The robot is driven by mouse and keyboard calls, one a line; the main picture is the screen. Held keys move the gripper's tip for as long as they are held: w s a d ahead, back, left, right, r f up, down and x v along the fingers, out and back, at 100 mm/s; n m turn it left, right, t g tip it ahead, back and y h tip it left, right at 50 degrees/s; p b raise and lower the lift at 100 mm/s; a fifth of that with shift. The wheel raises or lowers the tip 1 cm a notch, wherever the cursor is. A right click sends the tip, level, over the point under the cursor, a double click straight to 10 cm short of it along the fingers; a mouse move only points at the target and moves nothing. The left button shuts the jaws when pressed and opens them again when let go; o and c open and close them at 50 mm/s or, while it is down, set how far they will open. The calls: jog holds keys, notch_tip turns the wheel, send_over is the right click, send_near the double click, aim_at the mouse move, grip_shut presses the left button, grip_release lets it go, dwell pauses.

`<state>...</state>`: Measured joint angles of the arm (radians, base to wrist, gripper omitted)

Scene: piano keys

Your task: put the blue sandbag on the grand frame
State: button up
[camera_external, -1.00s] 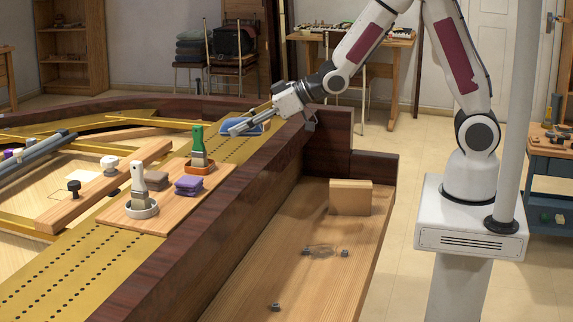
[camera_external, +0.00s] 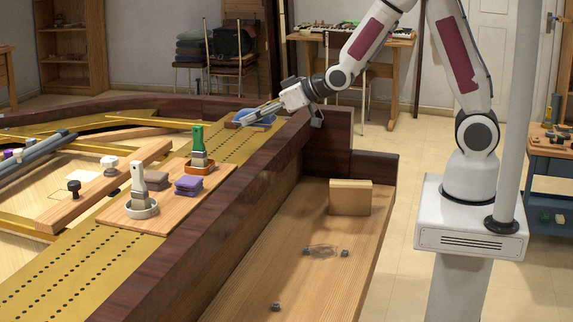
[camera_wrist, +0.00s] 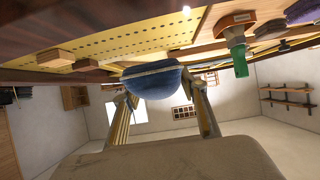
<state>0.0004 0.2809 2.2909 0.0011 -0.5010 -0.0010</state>
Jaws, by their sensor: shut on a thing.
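The blue sandbag (camera_external: 262,117) is between the fingers of my gripper (camera_external: 247,119), at the far end of the gold grand frame (camera_external: 60,282) close to the dark wooden rim. In the wrist view the sandbag (camera_wrist: 152,82) is a rounded blue bag with a paler seam, held between both fingers (camera_wrist: 163,98). The perforated gold plate of the grand frame (camera_wrist: 125,42) lies beyond it in that view. I cannot tell whether the bag touches the frame or hangs just above it.
On a wooden board (camera_external: 116,219) stand a green-handled brush (camera_external: 197,148), a white-handled brush (camera_external: 138,180) in a dish, and purple (camera_external: 189,185) and grey (camera_external: 157,180) bags. A dark rim (camera_external: 205,215) borders the frame. A wooden block (camera_external: 350,197) stands on the lower shelf.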

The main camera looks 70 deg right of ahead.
aim_at(253, 110)
jog(key=shift+r, duration=0.15)
notch_tip(253, 110, up, 5)
jog(key=shift+r, duration=0.15)
jog(key=shift+w+a, duration=0.15)
jog(key=shift+a, duration=0.15)
jog(key=s+a+r+n+g+y, duration=0.1)
jog(key=a+r+n+y, duration=0.15)
jog(key=a, duration=0.55)
jog(key=a+r+n+g+y, duration=0.1)
jog(key=a+r+n+y, duration=0.1)
jog(key=a+n+y, duration=0.35)
jog(key=s+a+f+n+g+y, duration=0.2)
jog(key=s+a+n+g, duration=0.3)
jog(key=s+a, duration=0.4)
jog(key=s+a+f+n+g+y, duration=0.25)
jog(key=s+a+n+g, duration=0.35)
jog(key=s, duration=0.6)
notch_tip(253, 110, down, 26)
jog(key=m+t, duration=0.1)
jog(key=shift+s+a, duration=0.3)
jog(key=shift+a, duration=0.15)
